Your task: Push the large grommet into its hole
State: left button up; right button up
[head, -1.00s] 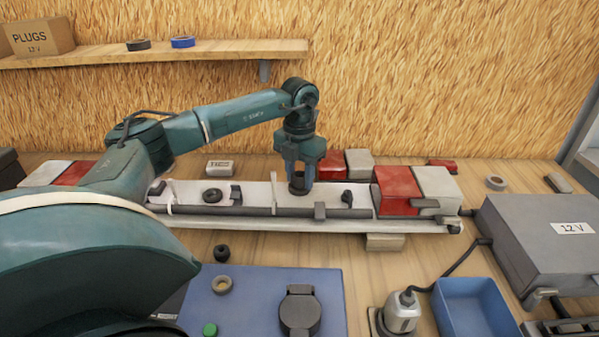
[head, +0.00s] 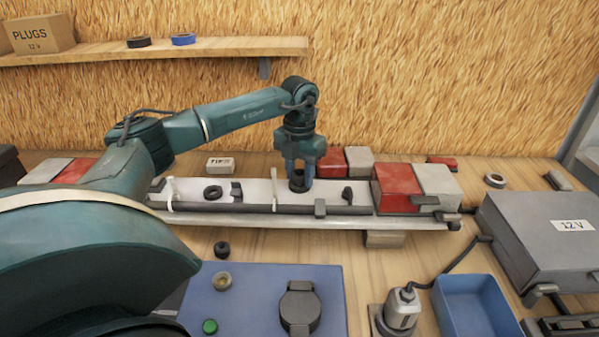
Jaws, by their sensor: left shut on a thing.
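The large grommet (head: 298,184) is a dark black ring at the right half of the pale trailer frame rail (head: 333,189). My left gripper (head: 299,176) points straight down with its fingers shut on this grommet, at the rail's top face. The fingers partly cover the grommet, and the hole under it is hidden. I cannot tell how deep the grommet sits. Another black ring (head: 212,193) lies flat on the rail to the left. A smaller black grommet (head: 222,248) rests on the bench in front. My right gripper is out of view.
White ties (head: 170,193) and dark clips (head: 347,195) stand on the rail. Red and grey lamp blocks (head: 397,188) sit at its right end. A blue panel (head: 258,285), a blue bin (head: 473,308) and a grey 12 V box (head: 545,240) occupy the front and right.

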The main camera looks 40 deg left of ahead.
pick_arm(q)
jog(key=shift+s+d+f, duration=0.1)
jog(key=shift+s+f, duration=0.05)
jog(key=shift+f, duration=0.25)
